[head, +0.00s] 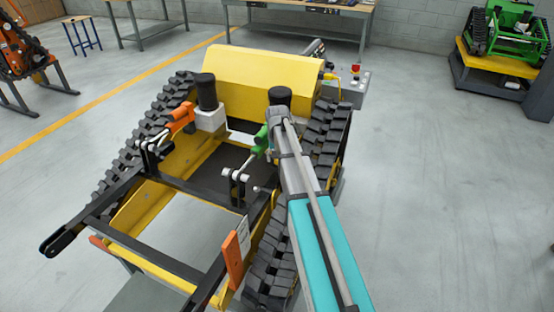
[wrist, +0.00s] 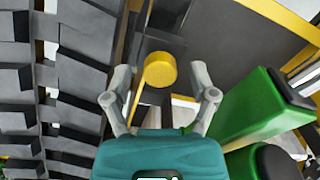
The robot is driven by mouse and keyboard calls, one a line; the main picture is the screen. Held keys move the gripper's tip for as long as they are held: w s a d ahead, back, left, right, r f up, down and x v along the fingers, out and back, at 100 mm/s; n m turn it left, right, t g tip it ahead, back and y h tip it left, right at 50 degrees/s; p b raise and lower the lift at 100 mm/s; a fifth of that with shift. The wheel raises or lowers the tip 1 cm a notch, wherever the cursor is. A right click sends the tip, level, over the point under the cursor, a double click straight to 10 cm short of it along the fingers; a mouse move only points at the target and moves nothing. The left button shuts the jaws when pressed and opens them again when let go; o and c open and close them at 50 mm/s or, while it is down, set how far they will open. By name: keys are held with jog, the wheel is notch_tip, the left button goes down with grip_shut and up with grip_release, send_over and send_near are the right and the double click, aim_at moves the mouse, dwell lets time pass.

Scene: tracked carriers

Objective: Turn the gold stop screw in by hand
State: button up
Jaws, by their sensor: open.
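The gold stop screw shows in the wrist view as a round gold head (wrist: 161,69) with a gold shank running down and left from it. My gripper (wrist: 158,88) is open, with one grey finger to the left of the screw head and one to the right. Gaps show on both sides, and neither finger visibly touches it. I cannot tell how deep the head sits between the fingers. In the head view my arm covers the area by the right track, and I cannot make out the screw or my fingertips there.
A green block (wrist: 262,108) is close on the right of my gripper in the wrist view. The black track (wrist: 75,75) runs along the left. The yellow tracked carrier (head: 262,75) has a green part (head: 261,138) and an orange part (head: 181,118) on its levers.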

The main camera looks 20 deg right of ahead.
jog(key=shift+n, duration=0.5)
jog(key=c, duration=0.9)
jog(key=m, duration=0.6)
jog(key=shift+m, duration=0.3)
jog(key=shift+c, duration=0.2)
jog(key=shift+m, duration=1.6)
jog(key=shift+m, duration=0.3)
jog(key=m, duration=0.2)
jog(key=shift+m, duration=0.3)
jog(key=m, duration=0.6)
jog(key=shift+m, duration=0.3)
